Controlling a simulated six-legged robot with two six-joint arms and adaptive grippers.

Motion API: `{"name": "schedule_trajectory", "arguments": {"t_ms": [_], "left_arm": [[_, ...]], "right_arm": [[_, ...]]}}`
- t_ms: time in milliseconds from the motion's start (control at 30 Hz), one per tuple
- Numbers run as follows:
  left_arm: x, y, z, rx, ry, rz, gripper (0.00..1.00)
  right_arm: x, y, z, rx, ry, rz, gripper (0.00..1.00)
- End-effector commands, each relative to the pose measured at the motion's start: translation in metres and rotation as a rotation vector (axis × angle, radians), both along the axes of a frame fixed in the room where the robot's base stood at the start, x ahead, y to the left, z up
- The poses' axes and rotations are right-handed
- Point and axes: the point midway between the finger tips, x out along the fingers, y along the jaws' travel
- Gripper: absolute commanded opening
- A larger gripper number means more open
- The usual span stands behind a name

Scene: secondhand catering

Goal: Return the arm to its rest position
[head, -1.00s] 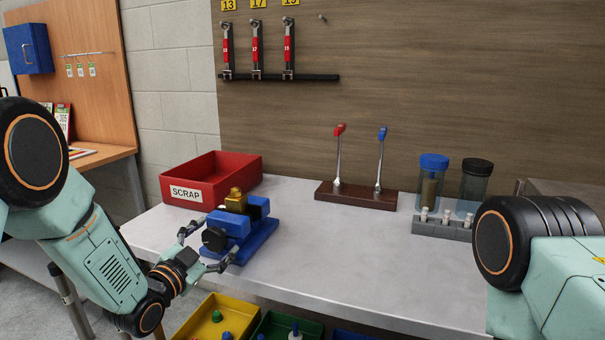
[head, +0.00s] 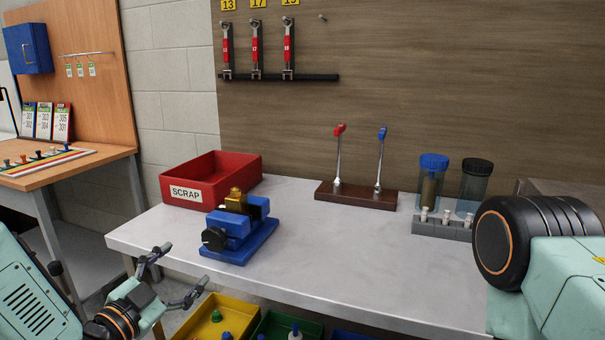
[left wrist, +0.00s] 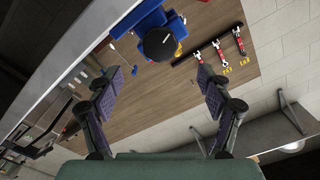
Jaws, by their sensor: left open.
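My left gripper (head: 172,278) is open and empty in the head view, low at the left, in front of the table's front left edge. In the left wrist view its two fingers (left wrist: 155,88) are spread wide with nothing between them. A blue vise (head: 238,236) with a brass-coloured piece (head: 236,200) in its jaws stands on the grey table (head: 330,250), apart from the gripper. The vise's black round knob also shows in the left wrist view (left wrist: 158,44). My right arm shows at the right edge, but its gripper is out of view.
A red SCRAP bin (head: 206,182) stands behind the vise. A lever stand (head: 355,196) and lidded jars (head: 432,185) are at the back. Yellow (head: 200,318) and green bins sit below the table's front edge. The table's middle is clear.

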Motion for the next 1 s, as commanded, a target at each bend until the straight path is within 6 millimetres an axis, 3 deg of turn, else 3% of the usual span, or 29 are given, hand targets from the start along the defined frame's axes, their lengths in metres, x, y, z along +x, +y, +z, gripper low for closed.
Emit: {"name": "schedule_trajectory", "arguments": {"t_ms": [167,367,567,1000], "left_arm": [[-0.014,0.005,0.001,-0.004,0.000,0.001,0.79],[0.004,-0.002,0.000,0.005,-0.002,-0.004,0.79],[0.026,-0.011,0.000,0.005,-0.002,-0.005,0.79],[0.094,-0.036,0.000,0.002,-0.003,-0.003,0.79]], "right_arm": [[0.000,0.000,0.000,0.000,0.000,0.000,0.40],[0.000,0.000,0.000,0.000,0.000,0.000,0.40],[0.000,0.000,0.000,0.000,0.000,0.000,0.40],[0.000,0.000,0.000,0.000,0.000,0.000,0.40]]}}
